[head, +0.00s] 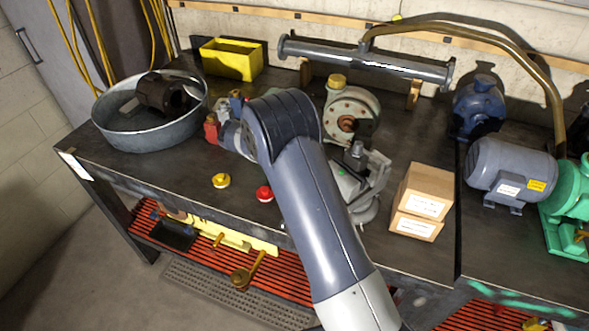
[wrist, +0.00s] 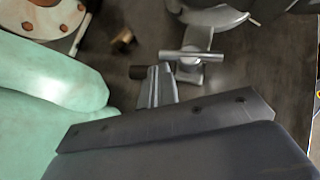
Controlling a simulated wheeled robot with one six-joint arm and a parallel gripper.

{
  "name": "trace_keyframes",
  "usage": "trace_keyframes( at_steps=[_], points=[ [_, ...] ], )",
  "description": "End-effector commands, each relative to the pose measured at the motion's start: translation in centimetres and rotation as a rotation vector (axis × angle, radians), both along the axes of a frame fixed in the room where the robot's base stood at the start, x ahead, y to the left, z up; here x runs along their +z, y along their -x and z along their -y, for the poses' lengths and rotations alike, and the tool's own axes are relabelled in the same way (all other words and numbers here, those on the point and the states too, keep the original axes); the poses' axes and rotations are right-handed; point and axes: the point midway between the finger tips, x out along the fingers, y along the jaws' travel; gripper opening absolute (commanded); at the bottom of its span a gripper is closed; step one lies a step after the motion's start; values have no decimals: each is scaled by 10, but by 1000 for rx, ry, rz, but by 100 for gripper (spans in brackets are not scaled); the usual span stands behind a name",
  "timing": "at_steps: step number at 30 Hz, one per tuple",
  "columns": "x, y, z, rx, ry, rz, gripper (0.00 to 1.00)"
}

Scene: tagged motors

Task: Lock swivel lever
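A grey bench vise (head: 368,185) stands near the front edge of the bench, partly hidden behind my arm. In the wrist view, a silver T-shaped lever (wrist: 192,56) lies beside a rounded grey part (wrist: 214,17), with dark bench top around it. I take this to be the swivel lever; I cannot pick it out in the head view. The wrist view shows a dark bar with screws and pale green shapes close up, but I cannot make out two fingertips or any grasp.
A flanged pump (head: 352,112) stands behind the vise. Cardboard boxes (head: 421,202) stand to its right, a grey motor (head: 512,168) farther right. A red cap (head: 265,194) and a yellow cap (head: 221,181) lie left of my arm. A metal tub (head: 140,136) stands far left.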

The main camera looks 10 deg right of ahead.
Motion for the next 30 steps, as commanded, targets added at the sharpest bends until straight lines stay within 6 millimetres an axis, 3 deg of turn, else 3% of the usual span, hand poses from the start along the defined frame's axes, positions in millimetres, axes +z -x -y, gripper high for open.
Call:
trace_keyframes(
  at_steps=[30],
  points=[
    [3, -4, 2, 2, 0, 3, 0]
  ],
)
